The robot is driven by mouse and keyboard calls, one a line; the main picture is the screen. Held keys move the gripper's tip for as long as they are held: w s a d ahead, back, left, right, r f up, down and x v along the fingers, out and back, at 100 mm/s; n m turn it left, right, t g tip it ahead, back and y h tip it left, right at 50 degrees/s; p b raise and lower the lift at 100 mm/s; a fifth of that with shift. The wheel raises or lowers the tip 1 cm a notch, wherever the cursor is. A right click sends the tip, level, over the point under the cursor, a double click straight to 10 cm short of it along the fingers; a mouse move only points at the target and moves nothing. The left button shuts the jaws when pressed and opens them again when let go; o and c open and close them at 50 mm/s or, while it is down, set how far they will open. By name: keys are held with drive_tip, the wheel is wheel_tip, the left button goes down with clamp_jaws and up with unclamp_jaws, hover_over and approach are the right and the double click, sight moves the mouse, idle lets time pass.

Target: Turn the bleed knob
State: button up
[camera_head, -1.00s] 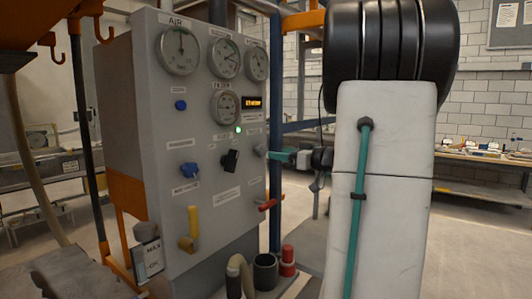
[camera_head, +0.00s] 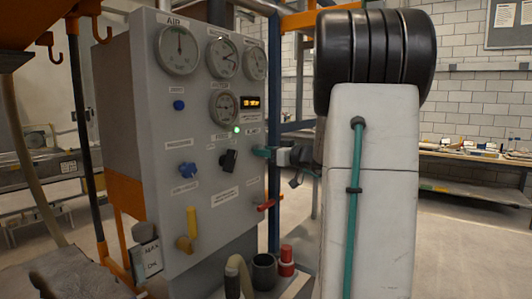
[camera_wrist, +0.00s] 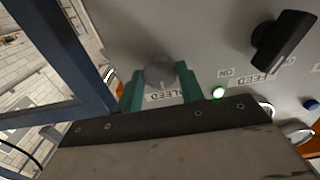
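The bleed knob (camera_wrist: 160,72) is a grey round knob on the panel, above the upside-down BLEED label (camera_wrist: 171,97) in the wrist view. My gripper (camera_wrist: 161,80) has its two green fingers apart, one on each side of the knob. Whether the fingertips touch the knob cannot be told. In the head view my gripper (camera_head: 262,152) is at the right edge of the grey control panel (camera_head: 217,180), and the knob is hidden there.
The black feed knob (camera_wrist: 282,42) and a lit green lamp (camera_wrist: 218,93) are close beside my gripper. A red lever (camera_head: 265,205) sits below on the panel. A blue post (camera_head: 274,100) stands behind the panel's right edge.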

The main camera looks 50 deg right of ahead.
drive_tip(key=shift+m, duration=0.4)
drive_tip(key=shift+f+n, duration=0.15)
drive_tip(key=shift+n, duration=14.75)
